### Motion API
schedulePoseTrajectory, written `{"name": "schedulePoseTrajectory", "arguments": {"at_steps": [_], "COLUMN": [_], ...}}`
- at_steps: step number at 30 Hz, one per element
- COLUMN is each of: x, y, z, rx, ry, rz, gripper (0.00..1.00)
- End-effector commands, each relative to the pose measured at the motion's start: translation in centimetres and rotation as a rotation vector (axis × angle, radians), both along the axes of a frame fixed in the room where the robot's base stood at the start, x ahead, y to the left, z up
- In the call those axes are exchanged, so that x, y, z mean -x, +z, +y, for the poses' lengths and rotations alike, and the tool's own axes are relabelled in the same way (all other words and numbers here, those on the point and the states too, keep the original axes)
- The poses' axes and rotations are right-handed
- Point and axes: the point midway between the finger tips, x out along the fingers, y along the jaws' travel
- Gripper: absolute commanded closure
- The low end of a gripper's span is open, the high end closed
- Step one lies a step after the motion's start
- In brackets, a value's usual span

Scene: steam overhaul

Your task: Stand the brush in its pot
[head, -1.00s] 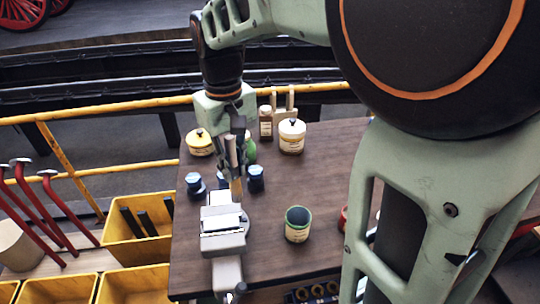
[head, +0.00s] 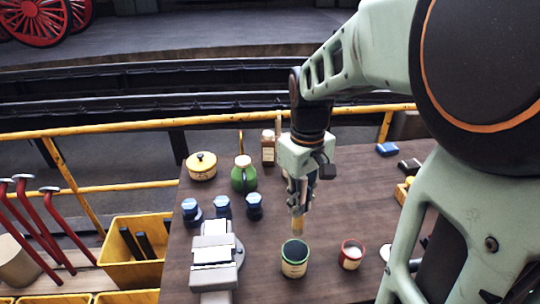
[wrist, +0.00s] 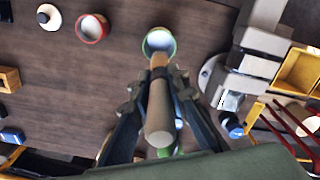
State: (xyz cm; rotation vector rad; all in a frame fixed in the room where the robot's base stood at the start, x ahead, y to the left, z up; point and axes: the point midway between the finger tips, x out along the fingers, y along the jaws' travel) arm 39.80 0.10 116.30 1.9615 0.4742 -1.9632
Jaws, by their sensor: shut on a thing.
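The brush (head: 298,226) hangs below my gripper (head: 301,203), about upright, with its lower end pointing down. My gripper is shut on it; in the wrist view the brush's wooden handle (wrist: 160,108) lies between the fingers (wrist: 160,98). The pot (head: 294,263), dark with a green rim and a cream label, stands upright on the table. It also shows in the wrist view (wrist: 159,34), beyond the brush's far end. In the head view the brush's lower end is close to the pot's far rim and looks just above it. The exact gap cannot be told.
A red-rimmed pot (head: 351,255) stands right of the pot.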

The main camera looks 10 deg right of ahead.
Motion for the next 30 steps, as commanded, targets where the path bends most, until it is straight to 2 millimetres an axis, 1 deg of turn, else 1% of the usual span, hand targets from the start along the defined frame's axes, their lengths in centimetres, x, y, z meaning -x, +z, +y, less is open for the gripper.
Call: {"name": "schedulePoseTrajectory", "arguments": {"at_steps": [5, 11, 30], "x": [0.1, 0.1, 0.1], "y": [-0.5, -1.7, -6.8], "z": [-0.2, -0.2, -0.2], "rx": [0.000, 0.000, 0.000], "ry": [0.002, 0.001, 0.001], "rz": [0.000, 0.000, 0.001], "gripper": [1.00, 1.00, 1.00]}}
